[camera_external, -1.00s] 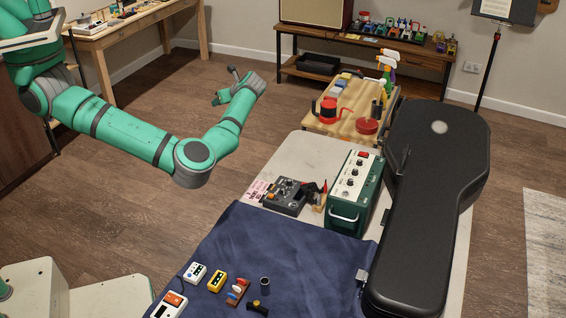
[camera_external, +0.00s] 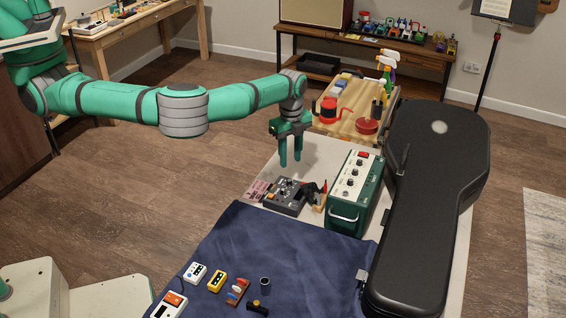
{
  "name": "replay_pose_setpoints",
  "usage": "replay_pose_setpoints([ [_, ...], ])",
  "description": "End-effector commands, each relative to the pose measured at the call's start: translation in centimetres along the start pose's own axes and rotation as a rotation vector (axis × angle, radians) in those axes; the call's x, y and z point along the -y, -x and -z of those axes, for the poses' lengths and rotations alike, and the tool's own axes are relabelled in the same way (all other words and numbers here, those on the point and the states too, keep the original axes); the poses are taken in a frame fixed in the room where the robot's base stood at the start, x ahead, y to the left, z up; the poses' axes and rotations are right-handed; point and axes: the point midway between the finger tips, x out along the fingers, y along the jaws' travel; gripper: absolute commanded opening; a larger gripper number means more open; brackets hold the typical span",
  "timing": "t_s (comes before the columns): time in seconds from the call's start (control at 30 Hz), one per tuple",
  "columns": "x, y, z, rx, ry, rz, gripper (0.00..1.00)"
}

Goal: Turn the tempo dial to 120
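My gripper (camera_external: 290,162) points down with its two fingers apart and nothing between them. It hangs above the far left part of the bench, over or just behind a dark grey box with knobs (camera_external: 287,200). A green amplifier-like unit (camera_external: 342,213) with several knobs and a red part on its sloping top stands to the right of the grey box. A white device with an orange part (camera_external: 170,306) lies at the front left. No dial markings or numbers are readable, so I cannot tell which knob is the tempo dial.
A black guitar case (camera_external: 424,215) fills the bench's right side. A small stand with red parts (camera_external: 321,188) sits between the grey box and green unit. Small pedals (camera_external: 217,281) lie on the blue cloth (camera_external: 270,245), whose middle is clear. A wooden board (camera_external: 352,112) holds tools behind.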

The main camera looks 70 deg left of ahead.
Motion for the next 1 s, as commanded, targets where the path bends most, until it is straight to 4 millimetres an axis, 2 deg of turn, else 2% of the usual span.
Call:
replay_pose_setpoints([
  [0.1,-0.1,-2.3,-0.1,0.002,0.000,-0.003,0.34],
  [0.3,-0.1,-5.8,-0.2,0.003,0.000,-0.002,0.34],
  [0.5,0.0,-8.0,-0.2,0.003,0.000,0.000,0.34],
  [0.9,0.0,-8.7,-0.1,0.002,0.000,0.000,0.34],
  [0.93,0.0,-8.7,-0.1,0.002,0.000,0.000,0.31],
  [1.0,0.0,-8.7,-0.1,0.002,0.000,0.000,0.15],
])
